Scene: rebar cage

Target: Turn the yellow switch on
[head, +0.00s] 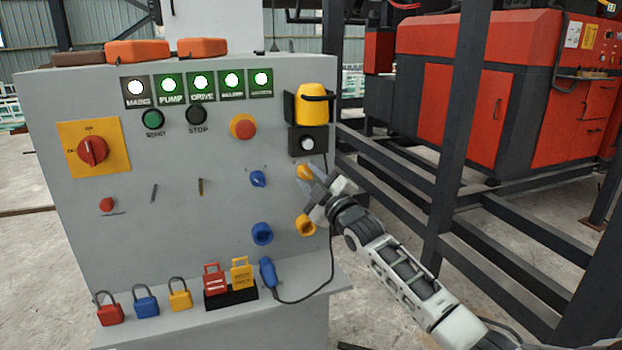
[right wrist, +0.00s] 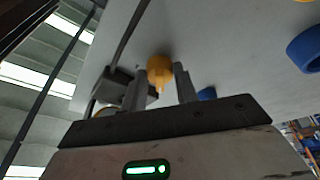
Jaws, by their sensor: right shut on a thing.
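The yellow switch (head: 304,171) is a small rotary knob on the right part of the grey panel, above a yellow socket. It also shows in the right wrist view (right wrist: 159,70), between the two fingers. My right gripper (head: 316,186) comes in from the lower right and is shut on the yellow switch, hiding part of it in the head view. The right gripper's fingers (right wrist: 161,84) stand on either side of the knob. The knob's exact angle is hard to read. My left gripper is not in view.
A blue switch (head: 258,179) sits left of the yellow one, with a blue socket (head: 262,234) and the yellow socket (head: 306,225) below. A black box with a white knob (head: 307,144) is just above. Padlocks and a cabled blue plug (head: 268,273) are on the lower ledge.

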